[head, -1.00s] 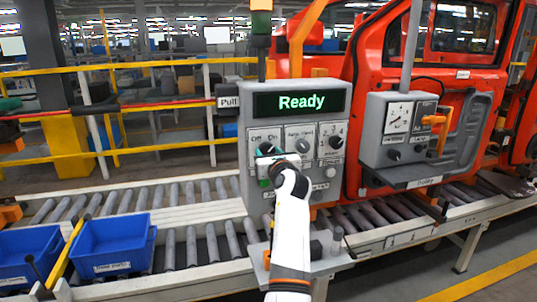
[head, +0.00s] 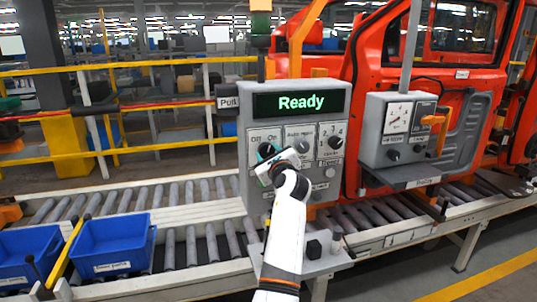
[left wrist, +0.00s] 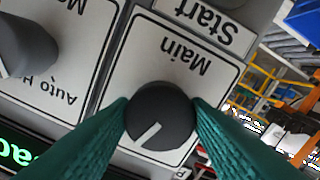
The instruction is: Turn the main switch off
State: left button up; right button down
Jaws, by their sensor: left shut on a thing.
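The main switch is a round black knob under the Off and On labels on the grey control panel (head: 337,185). In the left wrist view, the knob (left wrist: 160,115) sits between the two green fingers of my left gripper (left wrist: 160,120), which is shut on it. The view is upside down; the knob's white mark points lower left, away from the Main label (left wrist: 187,57). In the head view my left gripper (head: 268,158) is at the switch and covers much of it, and its wrist is tilted. The panel display (head: 300,103) reads Ready. My right gripper is not in view.
Other knobs (head: 335,142) sit to the right of the main switch on the panel. The Start label (left wrist: 208,25) is close by. A second grey box (head: 395,130) stands further right.

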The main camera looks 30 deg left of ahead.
pick_arm(q)
jog(key=n, duration=0.2)
jog(key=shift+n+b, duration=0.3)
jog(key=shift+n, duration=0.1)
jog(key=n+b, duration=0.1)
jog(key=n, duration=0.2)
jog(key=shift+n, duration=0.3)
jog(key=n+b, duration=0.2)
jog(key=n, duration=0.2)
jog(key=shift+r+b, duration=0.1)
jog(key=shift+b, duration=0.2)
jog(key=shift+r+n+b, duration=0.15)
jog(key=shift+n+b, duration=0.35)
jog(key=shift+n, duration=0.6)
jog(key=shift+r, duration=0.1)
jog(key=o, duration=0.9)
jog(key=shift+w, duration=0.1)
jog(key=shift+o, duration=0.5)
jog(key=shift+w+a+f, duration=0.1)
jog(key=shift+f, duration=0.1)
